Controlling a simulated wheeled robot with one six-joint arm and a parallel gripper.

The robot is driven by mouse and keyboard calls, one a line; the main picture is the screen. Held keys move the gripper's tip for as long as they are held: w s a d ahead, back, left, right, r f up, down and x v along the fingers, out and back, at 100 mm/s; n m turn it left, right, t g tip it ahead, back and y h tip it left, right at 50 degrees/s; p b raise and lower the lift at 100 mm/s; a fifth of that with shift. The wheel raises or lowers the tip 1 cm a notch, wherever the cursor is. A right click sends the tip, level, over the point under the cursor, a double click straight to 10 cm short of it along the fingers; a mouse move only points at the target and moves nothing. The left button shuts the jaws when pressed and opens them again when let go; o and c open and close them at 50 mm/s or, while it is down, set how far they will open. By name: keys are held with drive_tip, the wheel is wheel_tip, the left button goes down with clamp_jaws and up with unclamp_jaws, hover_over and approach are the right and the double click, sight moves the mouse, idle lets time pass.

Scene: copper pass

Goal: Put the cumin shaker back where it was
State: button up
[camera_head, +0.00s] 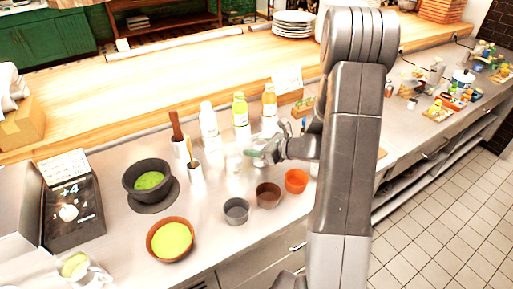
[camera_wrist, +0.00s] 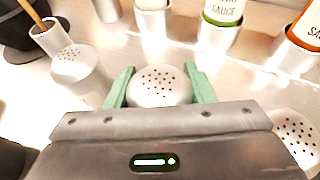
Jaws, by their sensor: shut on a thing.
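My gripper (camera_head: 262,152) reaches over the steel counter, beside the row of bottles. In the wrist view its two green fingers (camera_wrist: 160,76) are shut on a white shaker (camera_wrist: 160,88) with a holed, domed top. The held shaker looks upright; its lower part is hidden by the gripper, and I cannot tell from this view whether its base touches the counter. Other white shakers with holed tops stand at the left (camera_wrist: 76,66) and at the lower right (camera_wrist: 297,138) of the wrist view. No cumin label is readable on any of them.
A white bottle (camera_head: 209,122), a green-yellow bottle (camera_head: 240,110) and an orange bottle (camera_head: 269,101) stand behind my gripper. A grey cup (camera_head: 236,211), a brown cup (camera_head: 268,195) and an orange cup (camera_head: 296,181) are in front. A dark bowl (camera_head: 148,182) stands left.

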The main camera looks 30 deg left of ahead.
drive_tip(key=shift+f, duration=0.2)
drive_tip(key=shift+f, duration=0.15)
drive_tip(key=o, duration=1)
drive_tip(key=shift+r, duration=0.2)
drive_tip(key=b+v, duration=0.1)
drive_tip(key=v, duration=1.1)
drive_tip(key=shift+d, duration=0.1)
